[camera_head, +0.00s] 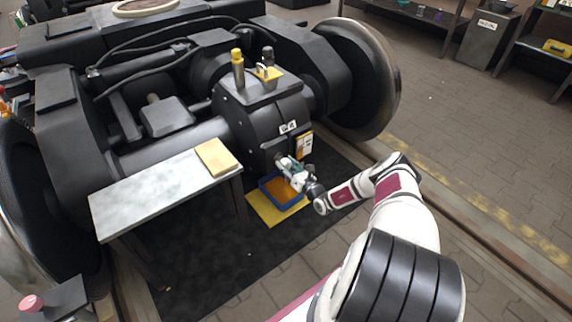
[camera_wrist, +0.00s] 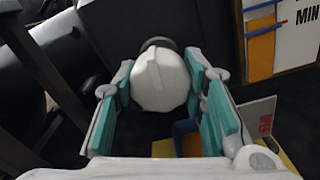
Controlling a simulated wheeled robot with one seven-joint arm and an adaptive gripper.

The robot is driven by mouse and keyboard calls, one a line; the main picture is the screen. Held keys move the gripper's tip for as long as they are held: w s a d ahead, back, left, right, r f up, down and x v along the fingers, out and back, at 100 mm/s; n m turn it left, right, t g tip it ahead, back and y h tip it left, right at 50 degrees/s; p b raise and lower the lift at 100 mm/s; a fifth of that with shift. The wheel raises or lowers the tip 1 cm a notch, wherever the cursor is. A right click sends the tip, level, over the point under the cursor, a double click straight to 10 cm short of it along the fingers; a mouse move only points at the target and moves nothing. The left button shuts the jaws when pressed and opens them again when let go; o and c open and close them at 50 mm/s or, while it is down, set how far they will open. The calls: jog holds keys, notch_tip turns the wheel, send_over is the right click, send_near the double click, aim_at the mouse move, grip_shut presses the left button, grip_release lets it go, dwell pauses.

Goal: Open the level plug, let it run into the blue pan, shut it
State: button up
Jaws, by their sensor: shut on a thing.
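My gripper (camera_head: 287,166) is at the lower front of the dark gearbox (camera_head: 262,125), above the blue pan. In the wrist view my gripper (camera_wrist: 160,85) is shut on the level plug (camera_wrist: 160,80), a pale faceted head between teal finger pads. A dark ring shows behind the plug's head; I cannot tell how far it is screwed in. The blue pan (camera_head: 270,202) stands on the floor below, with an orange-brown inside. A small part of the pan (camera_wrist: 184,128) shows between the fingers. No running stream is visible. The plug is hidden by my gripper in the head view.
A yellow mat (camera_head: 262,213) lies under the pan. A grey-topped table (camera_head: 150,195) with a yellow cloth (camera_head: 215,157) stands to the left. A label plate (camera_head: 304,145) is right of the plug. Wheels (camera_head: 365,80) flank the gearbox.

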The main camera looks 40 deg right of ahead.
jog(key=shift+n, duration=0.6)
jog(key=o, duration=1.2)
jog(key=s, duration=1.2)
jog(key=shift+d, duration=0.2)
